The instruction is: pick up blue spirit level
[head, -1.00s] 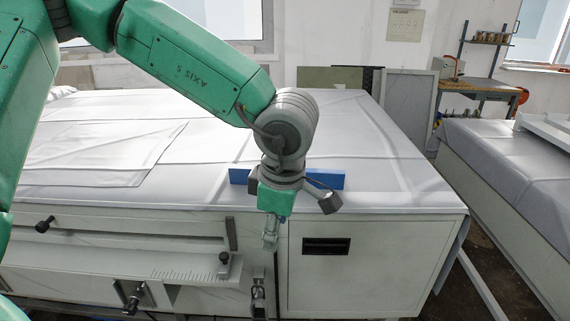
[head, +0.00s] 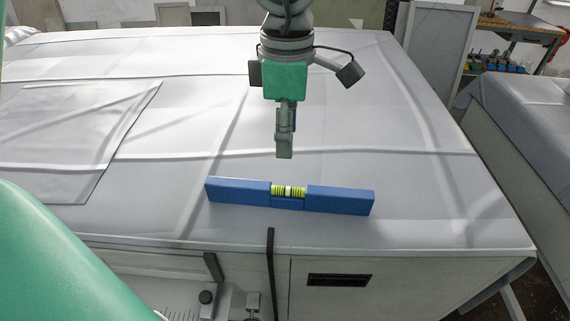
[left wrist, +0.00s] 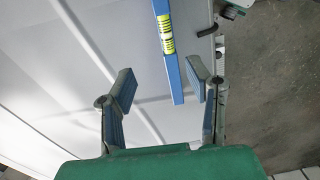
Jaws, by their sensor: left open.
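A blue spirit level (head: 340,200) with yellow-green vials at its middle lies on the cloth-covered table top, near the front edge. It runs roughly left to right in the head view. In the left wrist view the level (left wrist: 176,78) runs lengthwise down the picture, its near end between the finger lines, closer to the right finger. My left gripper (head: 285,152) points down above and just behind the level's middle, apart from it. In the left wrist view its fingers (left wrist: 162,84) are spread open with nothing held. My right gripper is not in view.
The white-cloth table (head: 420,170) is mostly bare, with a flat folded sheet (head: 70,140) at the left. Its front cabinet has a dark handle slot (head: 339,280). Another covered table (head: 530,120) stands at the right across a floor gap.

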